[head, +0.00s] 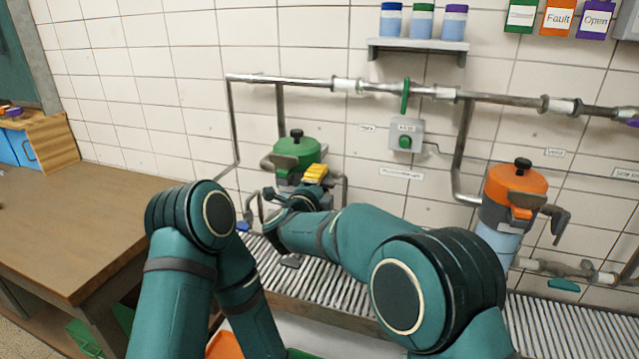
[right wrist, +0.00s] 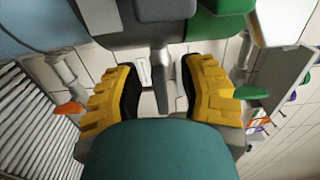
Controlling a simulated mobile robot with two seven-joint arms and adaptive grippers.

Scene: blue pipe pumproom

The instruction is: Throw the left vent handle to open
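The left vessel is a green-lidded pot (head: 295,152) with a black knob, on the wall side of the slatted counter. My right gripper (head: 314,173) is at its front, and its yellow fingers cover much of the fittings there. In the right wrist view, a narrow grey lever (right wrist: 159,78) hangs below the grey and green body and lies between the fingers of the right gripper (right wrist: 160,88). The fingers are open, with gaps showing on both sides of the lever. My left arm is folded low at the left, and its gripper is out of sight.
A similar orange-lidded pot (head: 515,182) with a grey handle (head: 556,218) stands at the right. Pipes (head: 290,82) run along the tiled wall, with a grey green-button box (head: 406,137) below. A wooden table (head: 70,215) is at the left. The slatted counter (head: 330,295) is mostly bare.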

